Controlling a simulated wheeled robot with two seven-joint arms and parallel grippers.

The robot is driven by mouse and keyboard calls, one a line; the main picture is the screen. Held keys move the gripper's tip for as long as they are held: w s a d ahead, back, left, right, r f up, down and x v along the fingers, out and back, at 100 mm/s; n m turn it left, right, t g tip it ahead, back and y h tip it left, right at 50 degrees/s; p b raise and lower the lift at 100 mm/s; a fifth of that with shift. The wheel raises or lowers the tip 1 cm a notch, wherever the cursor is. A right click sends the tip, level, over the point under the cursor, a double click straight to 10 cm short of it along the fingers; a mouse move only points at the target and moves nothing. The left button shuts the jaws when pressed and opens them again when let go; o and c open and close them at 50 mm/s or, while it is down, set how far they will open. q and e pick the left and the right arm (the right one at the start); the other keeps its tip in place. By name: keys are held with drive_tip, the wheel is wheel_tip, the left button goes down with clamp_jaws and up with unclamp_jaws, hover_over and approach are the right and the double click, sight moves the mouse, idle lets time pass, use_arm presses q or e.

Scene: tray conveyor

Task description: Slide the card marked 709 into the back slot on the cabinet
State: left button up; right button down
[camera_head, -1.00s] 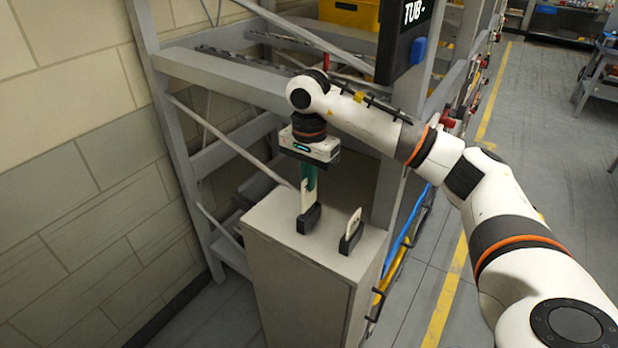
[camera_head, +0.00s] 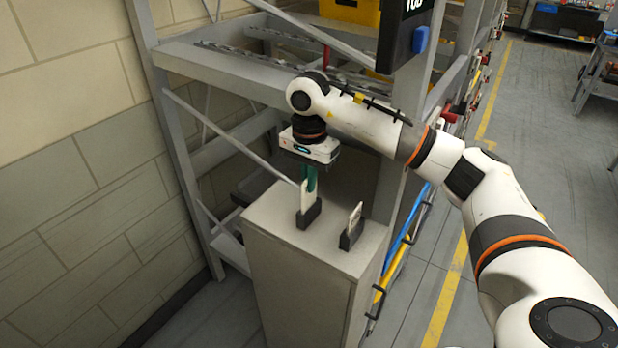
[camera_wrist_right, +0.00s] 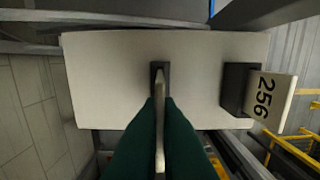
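A pale card (camera_head: 306,192) stands upright at the dark back slot (camera_head: 309,214) on top of the grey cabinet (camera_head: 298,285). Its lower edge looks to be in the slot. My right gripper (camera_head: 309,183) is right above it, with green fingers shut on the card. In the right wrist view the card (camera_wrist_right: 159,125) shows edge-on between the fingers, in line with the slot (camera_wrist_right: 154,68); its number is hidden. The front slot (camera_head: 350,237) holds another card (camera_wrist_right: 266,97) marked 256. My left gripper is not in view.
A grey metal rack (camera_head: 185,150) stands around and behind the cabinet, with a post close to my right arm. A dark sign (camera_head: 402,45) hangs above. A block wall (camera_head: 75,170) is at left; open floor (camera_head: 545,150) at right.

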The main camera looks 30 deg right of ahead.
drive_tip(key=shift+f+b, duration=1.25)
drive_tip(key=shift+f, duration=0.5)
drive_tip(key=c, duration=1.6)
unclamp_jaws()
drive_tip(key=shift+o, duration=0.2)
drive_tip(key=shift+r, duration=0.15)
wheel_tip(320, 180, up, 5)
drive_tip(key=shift+r+b, duration=0.15)
drive_tip(key=shift+b, duration=0.3)
wheel_tip(320, 180, up, 6)
drive_tip(key=shift+r+p, duration=0.25)
drive_tip(key=shift+p, duration=0.35)
